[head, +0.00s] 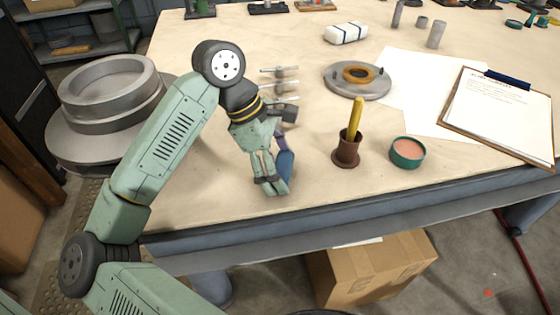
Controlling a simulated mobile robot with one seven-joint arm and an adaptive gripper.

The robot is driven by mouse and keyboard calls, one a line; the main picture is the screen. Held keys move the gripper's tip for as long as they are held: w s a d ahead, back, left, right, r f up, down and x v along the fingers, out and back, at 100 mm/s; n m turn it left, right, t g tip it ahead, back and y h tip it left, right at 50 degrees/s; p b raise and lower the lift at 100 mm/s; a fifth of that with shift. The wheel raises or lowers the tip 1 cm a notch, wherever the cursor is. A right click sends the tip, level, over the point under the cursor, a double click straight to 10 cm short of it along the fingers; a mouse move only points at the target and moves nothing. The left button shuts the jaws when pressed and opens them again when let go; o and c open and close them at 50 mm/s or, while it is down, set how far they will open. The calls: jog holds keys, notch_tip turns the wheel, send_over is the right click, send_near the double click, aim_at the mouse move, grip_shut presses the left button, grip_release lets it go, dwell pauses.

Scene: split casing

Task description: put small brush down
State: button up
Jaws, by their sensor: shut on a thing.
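My gripper (272,189) is low over the front part of the workbench, pointing down, with its fingers shut. A dark blue piece (286,164) shows at the right side of the fingers; I take it to be the small brush in my grip. Most of it is hidden behind the fingers, and I cannot tell whether it touches the bench top. To the right, a brown pot (346,151) stands upright with a yellow stick (356,117) in it.
A round green tin (407,152) with pinkish contents stands right of the pot. A grey disc (357,82) with a brass-coloured ring, a white wrapped bundle (346,33) and a clipboard (498,112) lie farther back. Metal parts (281,88) lie behind my gripper. Bare bench (200,190) shows left of it.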

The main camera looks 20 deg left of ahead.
jog(key=shift+f+b, duration=0.2)
jog(key=shift+b, duration=0.15)
jog(key=o, duration=1.3)
jog(key=shift+r, duration=0.1)
jog(key=shift+o, duration=0.2)
jog(key=shift+r+p, duration=0.2)
jog(key=shift+p, duration=0.2)
jog(key=w+b+v, duration=0.1)
jog(key=b+v, duration=0.1)
jog(key=v, duration=1)
jog(key=shift+s, duration=0.45)
